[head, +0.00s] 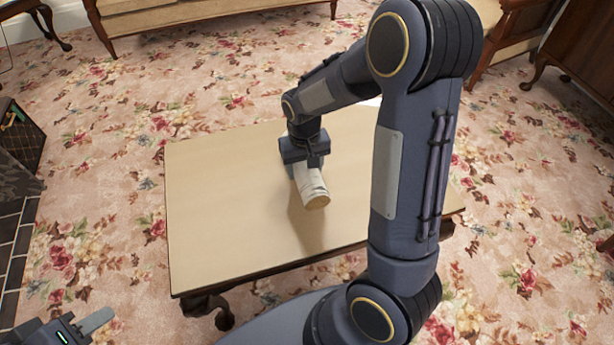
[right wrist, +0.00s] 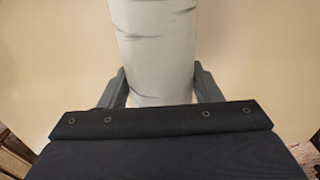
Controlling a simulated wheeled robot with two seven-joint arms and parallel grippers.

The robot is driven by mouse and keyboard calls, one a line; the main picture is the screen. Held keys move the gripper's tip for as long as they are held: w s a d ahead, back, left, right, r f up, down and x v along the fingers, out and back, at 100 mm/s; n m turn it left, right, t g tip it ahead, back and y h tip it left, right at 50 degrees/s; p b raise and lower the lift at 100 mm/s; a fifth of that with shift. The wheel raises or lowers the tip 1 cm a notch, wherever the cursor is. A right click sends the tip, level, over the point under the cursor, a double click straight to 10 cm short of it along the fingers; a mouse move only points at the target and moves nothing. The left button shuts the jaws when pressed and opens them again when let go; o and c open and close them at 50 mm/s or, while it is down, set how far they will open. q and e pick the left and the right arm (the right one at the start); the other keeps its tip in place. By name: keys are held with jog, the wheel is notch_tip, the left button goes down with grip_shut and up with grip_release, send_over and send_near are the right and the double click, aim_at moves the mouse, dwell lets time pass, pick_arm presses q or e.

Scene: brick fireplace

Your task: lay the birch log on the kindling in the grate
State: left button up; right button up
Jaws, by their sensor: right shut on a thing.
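The birch log (head: 311,186) is pale with dark marks and a tan cut end. It is over the wooden table, and its shadow suggests it is lifted off the top. My right gripper (head: 302,163) is shut around it; the right wrist view shows the log (right wrist: 155,45) between the two fingers (right wrist: 157,88). My left gripper (head: 92,325) is at the bottom left corner, apart from the log, with only one pale finger clear. I cannot make out the grate or the kindling in these views.
The low table (head: 215,215) has a bare top otherwise. A dark box-like thing (head: 22,140) stands at the left edge beside dark tiles (head: 12,235). A sofa (head: 180,18) is at the back. Flowered carpet (head: 110,200) lies open between table and tiles.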

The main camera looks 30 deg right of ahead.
jog(key=shift+d+f, duration=0.25)
jog(key=shift+f, duration=0.05)
jog(key=shift+w+d+f+b, duration=0.15)
jog(key=shift+f+b, duration=0.55)
jog(key=shift+f, duration=0.95)
jog(key=shift+f, duration=0.1)
jog(key=o, duration=1.3)
jog(key=shift+c, duration=0.2)
